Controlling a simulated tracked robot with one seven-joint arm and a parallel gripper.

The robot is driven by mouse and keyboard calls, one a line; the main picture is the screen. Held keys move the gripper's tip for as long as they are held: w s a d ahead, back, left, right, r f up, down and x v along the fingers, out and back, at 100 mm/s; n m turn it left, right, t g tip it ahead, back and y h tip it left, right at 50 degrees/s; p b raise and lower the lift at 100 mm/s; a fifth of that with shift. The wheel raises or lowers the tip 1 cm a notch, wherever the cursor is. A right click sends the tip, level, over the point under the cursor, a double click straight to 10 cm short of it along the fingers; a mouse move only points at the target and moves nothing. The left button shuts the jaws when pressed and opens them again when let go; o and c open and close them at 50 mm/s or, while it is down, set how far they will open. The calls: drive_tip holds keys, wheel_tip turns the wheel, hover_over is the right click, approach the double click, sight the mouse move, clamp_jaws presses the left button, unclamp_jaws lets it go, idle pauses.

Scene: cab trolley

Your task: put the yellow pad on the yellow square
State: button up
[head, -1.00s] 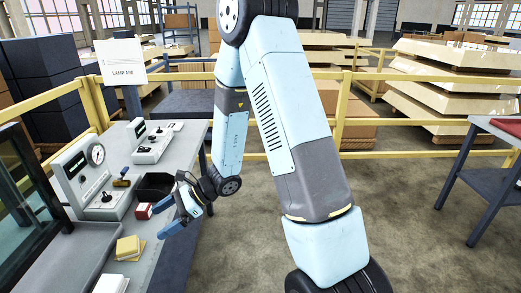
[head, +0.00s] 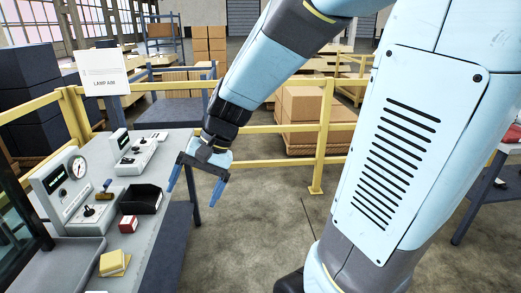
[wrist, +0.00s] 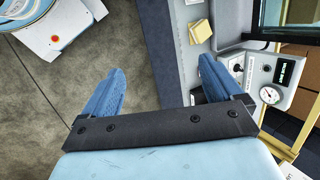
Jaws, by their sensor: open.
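The yellow pad (head: 111,261) lies on the grey counter at the lower left of the head view. It also shows in the wrist view (wrist: 200,31), at the top. A flat, darker yellow patch (wrist: 191,36) shows along one edge of the pad, apparently the yellow square; the pad covers much of it, and how squarely it sits I cannot tell. My gripper (head: 194,195) is open and empty, up and to the right of the pad, by the counter's right edge. In the wrist view its fingers (wrist: 162,66) are spread with nothing between them.
A red box (head: 128,225) and a black bin (head: 151,200) stand on the counter (head: 142,258) beyond the pad. A gauge panel (head: 70,190) and a lever unit (head: 138,156) stand along its left and back. A yellow railing (head: 265,129) runs behind. Open floor lies right.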

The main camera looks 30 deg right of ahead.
drive_tip(key=s+d+r+n+t+h, duration=0.4)
drive_tip(key=s+d+r, duration=0.3)
drive_tip(key=d+r, duration=0.3)
drive_tip(key=d+t+h, duration=0.1)
drive_tip(key=d, duration=0.1)
drive_tip(key=shift+s+d+h, duration=0.2)
drive_tip(key=shift+d+h, duration=0.15)
drive_tip(key=shift+h, duration=0.05)
drive_tip(key=shift+w, duration=0.1)
idle(1.3)
